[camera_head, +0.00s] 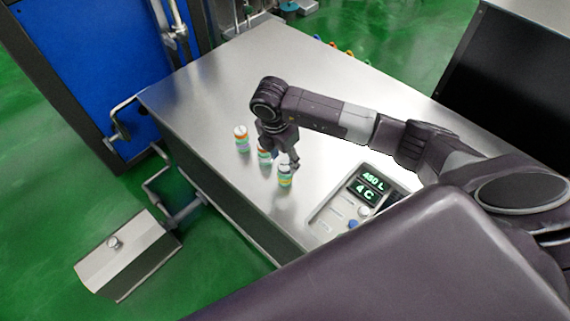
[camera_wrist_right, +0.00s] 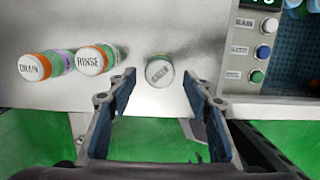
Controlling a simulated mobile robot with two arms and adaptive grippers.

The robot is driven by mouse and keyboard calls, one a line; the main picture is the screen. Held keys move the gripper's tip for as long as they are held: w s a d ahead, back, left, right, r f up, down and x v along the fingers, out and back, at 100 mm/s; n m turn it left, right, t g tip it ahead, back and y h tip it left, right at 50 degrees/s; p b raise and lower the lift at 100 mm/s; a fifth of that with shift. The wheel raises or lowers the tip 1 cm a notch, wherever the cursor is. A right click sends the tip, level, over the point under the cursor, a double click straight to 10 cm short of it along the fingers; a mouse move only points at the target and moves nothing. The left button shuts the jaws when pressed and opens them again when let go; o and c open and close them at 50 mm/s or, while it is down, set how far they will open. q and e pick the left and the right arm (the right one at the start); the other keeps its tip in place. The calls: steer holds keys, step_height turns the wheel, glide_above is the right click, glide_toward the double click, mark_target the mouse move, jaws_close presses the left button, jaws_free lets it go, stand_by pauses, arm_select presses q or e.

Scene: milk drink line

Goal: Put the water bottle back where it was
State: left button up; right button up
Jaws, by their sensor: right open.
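Three small capped bottles stand in a row near the front edge of the metal table (camera_head: 230,85). None shows a label that I can read as water. The leftmost (camera_head: 241,143) has a cap reading DRAIN in the right wrist view (camera_wrist_right: 34,67). The middle one (camera_head: 264,156) reads RINSE there (camera_wrist_right: 90,60). The nearest one (camera_head: 285,180) has a pale cap whose lettering is blurred (camera_wrist_right: 159,71). My right gripper (camera_head: 283,160) is open. In the right wrist view its fingers (camera_wrist_right: 160,85) lie either side of the pale-capped bottle's line, the bottle between or just beyond the tips. My left gripper is out of view.
A control panel (camera_head: 330,215) with a green display reading 450 L and 4 C sits right of the bottles. Blue cabinet (camera_head: 95,60) stands at left. A metal box (camera_head: 125,255) is below the table's front edge. The table's far side is mostly clear.

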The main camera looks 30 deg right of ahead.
step_height(320, 180, up, 8)
steer(key=a+b, duration=0.1)
steer(key=shift+s+a+r+b, duration=0.15)
steer(key=shift+s+r+b, duration=0.05)
steer(key=shift+r+b, duration=0.1)
